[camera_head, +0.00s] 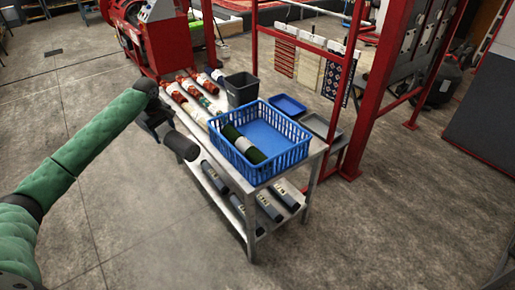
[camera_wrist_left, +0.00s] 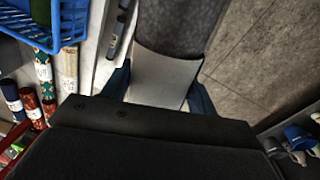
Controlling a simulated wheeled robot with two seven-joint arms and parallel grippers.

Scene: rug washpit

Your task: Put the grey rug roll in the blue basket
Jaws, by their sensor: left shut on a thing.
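My left gripper (camera_head: 160,126) is shut on the grey rug roll (camera_head: 181,146), which is dark grey and held in the air left of the table. In the left wrist view the roll (camera_wrist_left: 178,28) has a pale grey band between the fingers (camera_wrist_left: 160,92). The blue basket (camera_head: 276,173) stands on the near end of the metal table, right of the roll and apart from it. A dark green roll with a white band lies in it along its left side. The basket's corner (camera_wrist_left: 40,38) shows at the upper left of the left wrist view. My right gripper is out of view.
Red and patterned rolls (camera_head: 190,100) lie on the table behind the basket. A dark bin (camera_head: 242,90), a blue tray (camera_head: 287,105) and a grey tray (camera_head: 321,127) stand near it. Several grey rolls lie on the lower shelf (camera_head: 238,206). Floor left of the table is clear.

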